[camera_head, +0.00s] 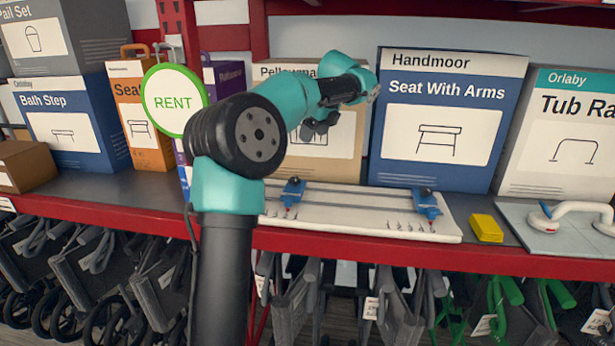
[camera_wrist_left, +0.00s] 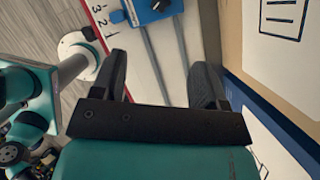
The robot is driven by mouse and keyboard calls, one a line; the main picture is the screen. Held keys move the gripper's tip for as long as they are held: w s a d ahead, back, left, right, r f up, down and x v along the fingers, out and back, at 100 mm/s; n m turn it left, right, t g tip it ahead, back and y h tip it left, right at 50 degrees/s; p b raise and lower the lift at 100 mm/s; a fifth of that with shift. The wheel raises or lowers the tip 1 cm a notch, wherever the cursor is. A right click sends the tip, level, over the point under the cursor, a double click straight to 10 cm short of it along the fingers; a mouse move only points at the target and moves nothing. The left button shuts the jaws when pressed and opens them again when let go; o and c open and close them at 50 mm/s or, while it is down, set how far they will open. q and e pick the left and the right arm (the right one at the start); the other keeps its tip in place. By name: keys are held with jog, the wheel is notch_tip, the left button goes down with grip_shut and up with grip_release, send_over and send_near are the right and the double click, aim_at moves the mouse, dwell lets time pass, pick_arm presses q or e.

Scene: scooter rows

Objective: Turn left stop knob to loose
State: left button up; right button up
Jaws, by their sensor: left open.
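A white board (camera_head: 350,216) with long rails lies on the shelf. Its left blue stop (camera_head: 290,194) has a dark knob (camera_head: 295,181) on top, and the right blue stop (camera_head: 427,208) has another. My left gripper (camera_head: 318,128) is above and behind the left stop, apart from it. In the left wrist view its two dark fingers (camera_wrist_left: 162,64) are spread with nothing between them. A blue stop (camera_wrist_left: 148,12) with a dark knob (camera_wrist_left: 161,5) shows beyond the fingertips; I cannot tell which stop. The knob's setting is too small to read. My right gripper is not seen.
Boxes stand behind the board, including the blue Handmoor box (camera_head: 443,120) and the Pellourna box (camera_head: 345,150). A round RENT sign (camera_head: 173,101) is at left. A yellow block (camera_head: 487,228) and a pale plate with a white handle (camera_head: 575,218) lie at right.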

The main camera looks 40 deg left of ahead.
aim_at(295, 179)
pick_arm(q)
jog(key=shift+f, duration=0.15)
jog(key=x, duration=1.7)
jog(key=shift+f, duration=0.15)
jog(key=shift+c, duration=0.3)
jog(key=c, duration=0.9)
jog(key=shift+o, duration=0.2)
